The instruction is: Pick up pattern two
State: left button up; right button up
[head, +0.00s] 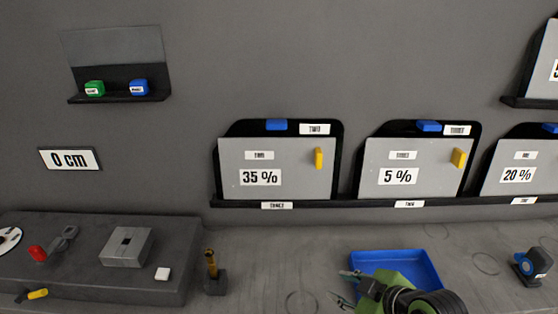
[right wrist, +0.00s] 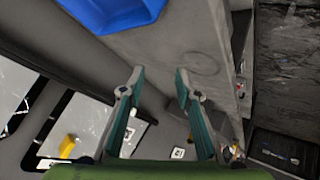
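A black pattern board with a blue handle (head: 276,125) and a label reading TWO (head: 315,129) stands on the wall ledge. A grey plate (head: 290,180) marked 35 %, with a yellow handle (head: 318,158), covers most of it. A second black board with a blue handle (head: 429,126) stands to its right behind a 5 % plate (head: 430,182); its label seems to read THREE. My right gripper (head: 349,287) is at the bottom of the head view by the blue tray, below and apart from the boards. The right wrist view shows its fingers (right wrist: 160,75) open and empty. My left gripper is out of view.
A blue tray (head: 415,262) lies on the grey counter (head: 260,245) beside my right arm. Left are a raised block with small tools, a small brass-coloured stand (head: 212,275), and a wall shelf (head: 120,98) with green and blue blocks. A 20 % plate (head: 520,175) stands right.

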jog(key=w+a+r+n+t+y, duration=0.2)
jog(key=w+r+n, duration=0.3)
jog(key=r, duration=0.4)
jog(key=w+a+r+n+t+y, duration=0.1)
jog(key=w+r+n+t+y, duration=0.15)
jog(key=w+r, duration=0.6)
jog(key=n+y, duration=0.3)
jog(key=n, duration=0.3)
send_near(286, 123)
jog(key=shift+h, duration=0.25)
jog(key=p+x, duration=0.6)
jog(key=x, duration=0.4)
jog(key=shift+s+a+f, duration=0.15)
jog(key=shift+a+f, duration=0.05)
jog(key=shift+d+f, duration=0.1)
jog(key=shift+c, duration=1.2)
grip_shut()
